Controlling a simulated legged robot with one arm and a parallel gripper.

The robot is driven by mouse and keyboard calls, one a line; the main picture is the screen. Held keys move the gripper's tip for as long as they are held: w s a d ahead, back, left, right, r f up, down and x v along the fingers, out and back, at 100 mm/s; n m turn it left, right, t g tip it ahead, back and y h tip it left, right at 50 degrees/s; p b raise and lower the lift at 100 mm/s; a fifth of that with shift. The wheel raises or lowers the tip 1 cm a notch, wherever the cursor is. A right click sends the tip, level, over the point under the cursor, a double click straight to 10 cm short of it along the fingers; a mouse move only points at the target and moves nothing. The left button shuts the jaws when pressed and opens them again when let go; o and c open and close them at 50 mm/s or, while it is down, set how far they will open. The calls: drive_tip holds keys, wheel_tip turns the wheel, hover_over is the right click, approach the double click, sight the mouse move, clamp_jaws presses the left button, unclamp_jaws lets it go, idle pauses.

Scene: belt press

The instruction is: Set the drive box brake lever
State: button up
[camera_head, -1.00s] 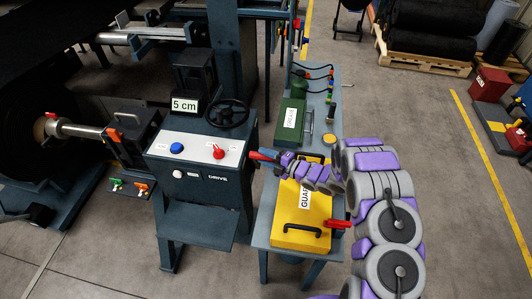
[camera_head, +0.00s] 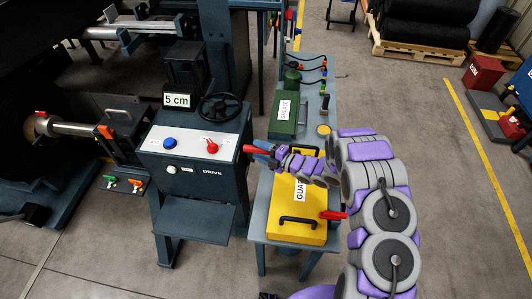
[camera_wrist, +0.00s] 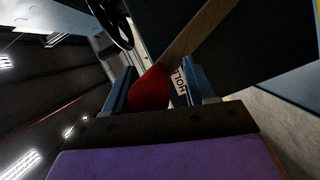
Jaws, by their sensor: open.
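My gripper (camera_head: 262,152) is at that side, by the red end. In the wrist view, my gripper (camera_wrist: 158,84) is open with the red knob (camera_wrist: 149,88) between its two blue fingers. A pale bar (camera_wrist: 190,38) runs up from the knob. A partly hidden label (camera_wrist: 181,82) reads "HOL". I cannot tell whether the fingers touch the knob.
A side table holds a yellow guard cover (camera_head: 286,222) with a black handle, and a green box (camera_head: 285,112) behind it. A black handwheel (camera_head: 220,107) and a "5 cm" display (camera_head: 177,100) stand above the drive box. Open floor (camera_head: 400,110) lies to the right.

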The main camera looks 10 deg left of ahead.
drive_tip(key=p+v, duration=0.1)
drive_tip(key=v, duration=1.6)
drive_tip(key=shift+d+p, duration=0.2)
drive_tip(key=shift+p, duration=0.1)
drive_tip(key=shift+f, duration=0.1)
